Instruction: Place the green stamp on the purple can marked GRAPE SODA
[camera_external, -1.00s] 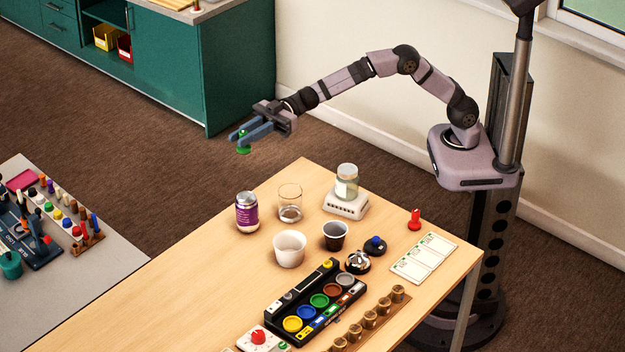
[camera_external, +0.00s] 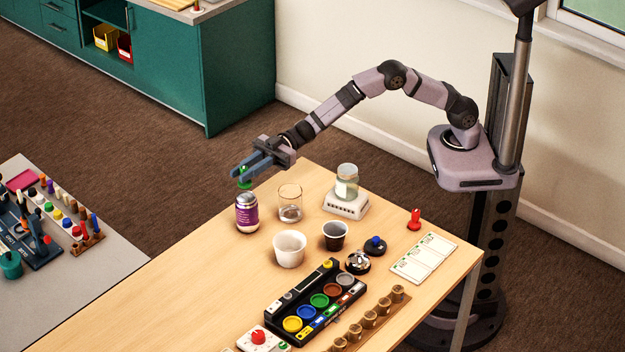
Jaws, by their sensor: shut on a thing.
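My gripper (camera_external: 243,175) is shut on the green stamp (camera_external: 244,182), whose lower part shows below the fingers. The purple can (camera_external: 247,214) with a silver top stands upright near the far left edge of the wooden table. The stamp hangs just above the can's top in the picture. A small gap seems to show between them, but I cannot tell the exact distance or whether they line up in depth. The lettering on the can is too small to read.
A clear glass (camera_external: 290,204) stands close to the right of the can, and a white cup (camera_external: 290,249) stands in front. A jar on a white scale (camera_external: 346,204), a dark cup (camera_external: 335,236) and a red stamp (camera_external: 414,220) are further right. The table's left front is clear.

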